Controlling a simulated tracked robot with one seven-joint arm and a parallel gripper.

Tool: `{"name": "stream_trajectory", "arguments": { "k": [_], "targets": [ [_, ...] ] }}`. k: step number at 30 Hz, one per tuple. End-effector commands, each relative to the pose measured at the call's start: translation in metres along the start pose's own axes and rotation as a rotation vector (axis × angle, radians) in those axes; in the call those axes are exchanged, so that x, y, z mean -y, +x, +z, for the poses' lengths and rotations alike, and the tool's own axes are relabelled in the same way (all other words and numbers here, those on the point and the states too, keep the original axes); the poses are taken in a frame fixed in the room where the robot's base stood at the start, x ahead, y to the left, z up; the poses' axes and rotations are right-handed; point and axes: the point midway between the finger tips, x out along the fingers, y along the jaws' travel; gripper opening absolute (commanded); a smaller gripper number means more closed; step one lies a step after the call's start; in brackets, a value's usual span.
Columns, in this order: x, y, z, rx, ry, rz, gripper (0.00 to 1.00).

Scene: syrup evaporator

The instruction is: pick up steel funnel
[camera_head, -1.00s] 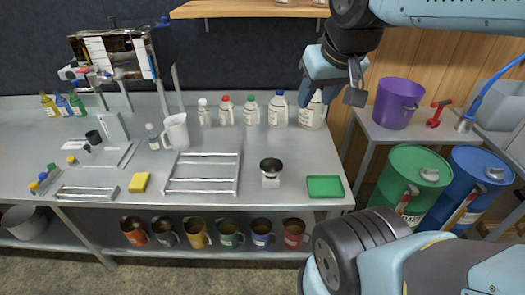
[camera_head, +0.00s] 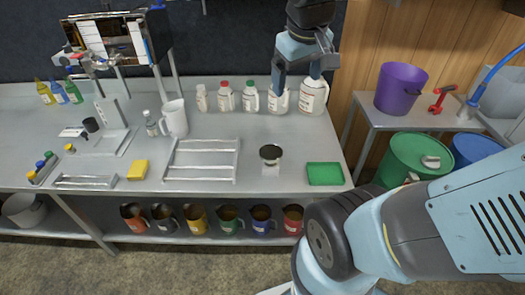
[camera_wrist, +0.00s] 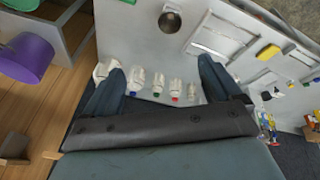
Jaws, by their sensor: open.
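The steel funnel (camera_head: 271,153) is a small dark-mouthed bowl on a pale holder, standing upright on the steel bench between the wire rack and the green tray. In the wrist view the funnel (camera_wrist: 170,20) shows near the top edge as a round grey bowl. My gripper (camera_head: 298,80) hangs high over the back of the bench, in front of the white jugs, well apart from the funnel and behind it. In the wrist view my gripper (camera_wrist: 162,82) has its two fingers wide apart with nothing gripped between them.
White jugs with coloured caps (camera_head: 225,97) line the back of the bench. A metal rack (camera_head: 202,160) lies left of the funnel and a green tray (camera_head: 325,174) right of it. A white pitcher (camera_head: 174,118) stands behind the rack. Bare bench surrounds the funnel.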

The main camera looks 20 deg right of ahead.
Motion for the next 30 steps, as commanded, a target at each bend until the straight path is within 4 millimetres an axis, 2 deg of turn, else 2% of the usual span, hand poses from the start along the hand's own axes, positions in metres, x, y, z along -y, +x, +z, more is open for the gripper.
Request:
{"name": "stream_trajectory", "arguments": {
  "k": [3, 15, 24, 30],
  "targets": [
    [0.001, 0.022, -0.016, 0.078, -0.101, 0.019, 1.00],
    [0.012, 0.102, -0.060, 0.307, -0.448, 0.050, 1.00],
    [0.030, 0.173, -0.082, 0.466, -0.721, 0.039, 1.00],
    [0.045, 0.224, -0.089, 0.561, -0.900, 0.016, 1.00]
  ]
}}
